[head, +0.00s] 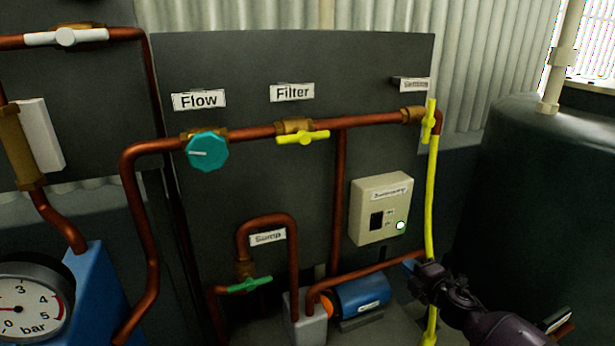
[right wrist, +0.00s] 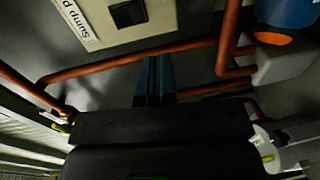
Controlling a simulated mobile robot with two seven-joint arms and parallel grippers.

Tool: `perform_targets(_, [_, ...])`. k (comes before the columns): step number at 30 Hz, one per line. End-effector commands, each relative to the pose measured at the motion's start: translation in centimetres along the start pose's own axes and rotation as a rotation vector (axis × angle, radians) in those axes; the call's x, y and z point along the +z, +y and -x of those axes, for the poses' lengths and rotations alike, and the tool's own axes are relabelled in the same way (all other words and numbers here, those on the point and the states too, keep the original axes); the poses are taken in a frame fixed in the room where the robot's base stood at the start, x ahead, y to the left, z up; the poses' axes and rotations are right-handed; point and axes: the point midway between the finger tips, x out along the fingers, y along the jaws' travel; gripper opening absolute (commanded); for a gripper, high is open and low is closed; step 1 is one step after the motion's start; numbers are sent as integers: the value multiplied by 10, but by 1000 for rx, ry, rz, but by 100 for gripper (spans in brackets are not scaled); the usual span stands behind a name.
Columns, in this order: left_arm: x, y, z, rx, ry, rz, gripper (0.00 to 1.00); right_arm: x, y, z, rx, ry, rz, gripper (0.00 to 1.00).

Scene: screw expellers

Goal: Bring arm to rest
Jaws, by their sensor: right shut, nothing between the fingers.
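My right gripper (head: 411,264) is at the lower right of the head view, in front of the panel's lower part. It is below and right of the beige sump pump switch box (head: 368,230) and beside the yellow pipe. In the right wrist view its blue fingers (right wrist: 154,78) are shut together with nothing between them. The switch box (right wrist: 104,14) also shows there, beyond the fingertips, with a gap that I cannot judge exactly. My left gripper is not in view.
Copper pipes (head: 338,190) run across the dark panel (head: 270,60). A yellow pipe (head: 429,200) stands close to my right gripper. A blue pump (head: 360,296) lies below the box. A large dark tank (head: 545,190) fills the right side. A pressure gauge (head: 25,305) is at lower left.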

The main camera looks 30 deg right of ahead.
Motion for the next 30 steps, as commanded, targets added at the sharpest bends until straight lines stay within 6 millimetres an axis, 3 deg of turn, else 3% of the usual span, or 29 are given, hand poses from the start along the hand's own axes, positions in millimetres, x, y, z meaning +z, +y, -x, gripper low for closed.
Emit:
perform_targets(5, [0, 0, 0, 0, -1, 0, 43, 1, 0, 0, -1, -5, -10, 0])
perform_targets(9, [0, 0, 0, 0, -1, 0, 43, 1, 6, 0, 2, -43, -120, 0])
perform_targets(11, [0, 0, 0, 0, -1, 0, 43, -10, 8, 0, 3, -48, -207, 0])
perform_targets(14, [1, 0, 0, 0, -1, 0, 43, -43, -6, 13, -31, -57, -412, 0])
perform_targets(20, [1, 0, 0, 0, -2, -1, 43, -118, -62, 72, -182, -93, -829, 0])
perform_targets(24, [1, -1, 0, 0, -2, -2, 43, -173, -96, 126, -304, -134, -1102, 0])
perform_targets(27, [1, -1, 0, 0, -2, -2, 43, -209, -114, 166, -379, -170, -1266, 0])
perform_targets(30, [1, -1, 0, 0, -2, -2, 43, -232, -126, 198, -419, -204, -1365, 0])
